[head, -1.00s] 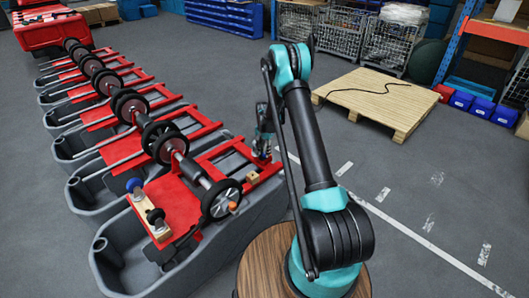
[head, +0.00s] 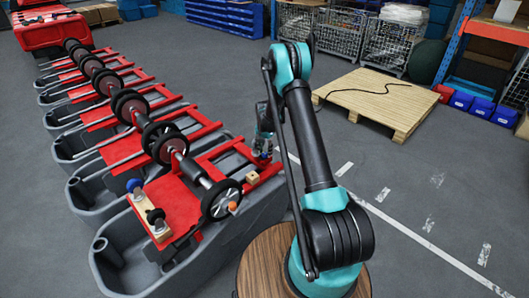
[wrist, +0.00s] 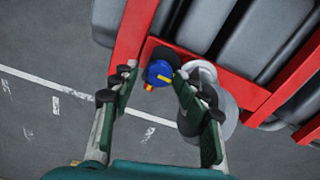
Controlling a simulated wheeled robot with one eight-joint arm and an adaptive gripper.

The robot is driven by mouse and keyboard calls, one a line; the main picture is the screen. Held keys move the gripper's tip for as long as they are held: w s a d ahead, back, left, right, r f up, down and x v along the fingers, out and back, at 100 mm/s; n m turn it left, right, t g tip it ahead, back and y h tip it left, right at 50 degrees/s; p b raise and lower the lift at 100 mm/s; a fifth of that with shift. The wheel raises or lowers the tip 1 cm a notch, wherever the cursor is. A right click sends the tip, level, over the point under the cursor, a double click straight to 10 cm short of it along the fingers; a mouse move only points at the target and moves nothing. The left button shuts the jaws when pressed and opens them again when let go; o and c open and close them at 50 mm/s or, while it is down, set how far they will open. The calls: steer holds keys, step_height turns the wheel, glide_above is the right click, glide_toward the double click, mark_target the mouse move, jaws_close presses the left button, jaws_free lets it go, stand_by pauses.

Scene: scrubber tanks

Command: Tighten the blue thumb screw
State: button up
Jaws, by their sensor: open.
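The blue thumb screw (wrist: 158,71) shows in the wrist view as a round blue knob with a yellow mark, by the end of a red frame bar (wrist: 132,38). My gripper (wrist: 154,76) is open, with one finger on each side of the blue knob. I see a gap to the knob on the left; on the right, contact cannot be told. In the head view my gripper (head: 262,156) points down at the red frame's right end, beside a small wooden block (head: 252,177).
Another blue knob (head: 134,185) and a black knob (head: 155,216) stand on a wooden strip at the left. A black wheel (head: 221,200) is close to my gripper. Grey tanks (head: 110,252) line the left. The floor to the right is clear up to a pallet (head: 385,95).

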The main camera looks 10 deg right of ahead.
steer(key=shift+r, duration=3.8)
step_height(320, 180, up, 8)
steer(key=n, duration=1.2)
glide_toward(264, 153)
step_height(264, 153, down, 8)
steer(key=shift+d+f, duration=0.15)
steer(key=shift+f, duration=0.1)
jaws_close()
